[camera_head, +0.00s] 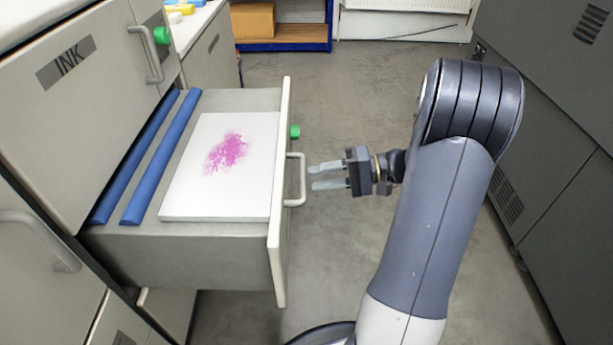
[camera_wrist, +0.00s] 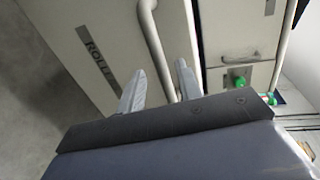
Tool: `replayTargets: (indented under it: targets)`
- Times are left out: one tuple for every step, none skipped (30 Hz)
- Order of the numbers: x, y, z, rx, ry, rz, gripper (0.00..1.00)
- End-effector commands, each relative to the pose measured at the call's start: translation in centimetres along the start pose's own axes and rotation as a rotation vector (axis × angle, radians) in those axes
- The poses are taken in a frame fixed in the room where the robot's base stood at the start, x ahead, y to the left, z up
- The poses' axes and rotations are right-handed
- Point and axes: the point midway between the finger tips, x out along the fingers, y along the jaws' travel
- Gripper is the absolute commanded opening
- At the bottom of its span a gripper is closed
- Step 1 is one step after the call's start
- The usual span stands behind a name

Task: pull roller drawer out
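The roller drawer (camera_head: 180,260) stands pulled out of the grey cabinet at the left in the head view. Two blue rollers (camera_head: 162,158) and a white slab (camera_head: 262,150) with a pink stain lie in it. Its pale bar handle (camera_head: 301,180) is on the drawer front, which shows in the wrist view with a label starting "ROLLE" (camera_wrist: 97,62). My gripper (camera_head: 311,177) is open and empty, just right of the handle and apart from it. In the wrist view the handle (camera_wrist: 156,42) runs between my two fingers (camera_wrist: 160,76).
A closed door marked INK (camera_head: 95,110) with its own handle is above the drawer at the left. A green knob (camera_head: 294,131) is on the drawer front's edge. Grey cabinets (camera_head: 570,130) line the right side. The floor (camera_head: 340,100) between is clear.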

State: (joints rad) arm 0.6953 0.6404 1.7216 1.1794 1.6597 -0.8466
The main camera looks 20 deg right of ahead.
Motion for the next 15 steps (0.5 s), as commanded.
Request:
replayTargets:
  targets:
    - [-1.3, -0.2, 0.0, 0.001, 0.004, 0.0, 0.34]
    - [-1.9, -0.2, -0.1, 0.001, 0.004, 0.0, 0.34]
    - [-2.6, -0.2, -0.1, 0.001, 0.004, 0.0, 0.34]
    - [-3.2, -0.2, 0.0, 0.001, 0.004, 0.0, 0.34]
    - [-3.7, -0.1, 0.0, 0.001, 0.003, 0.0, 0.34]
    - [-4.3, -0.1, 0.0, 0.0, 0.003, 0.0, 0.34]
    - [-4.7, -0.1, 0.0, 0.0, 0.003, 0.0, 0.34]
    - [-5.0, -0.1, 0.0, 0.0, 0.002, 0.0, 0.34]
    - [-5.4, -0.1, 0.0, 0.001, 0.0, 0.0, 0.34]
    - [-5.6, -0.1, 0.0, 0.001, 0.0, 0.0, 0.34]
    - [-5.8, 0.0, 0.0, 0.001, 0.001, 0.0, 0.34]
    - [-6.0, 0.0, 0.0, 0.0, 0.001, 0.0, 0.34]
    - [-6.1, 0.0, 0.0, 0.0, 0.0, 0.0, 0.34]
    - [-6.1, 0.0, 0.0, 0.0, 0.0, 0.0, 0.34]
    - [-6.2, 0.0, 0.0, 0.0, -0.001, 0.0, 0.34]
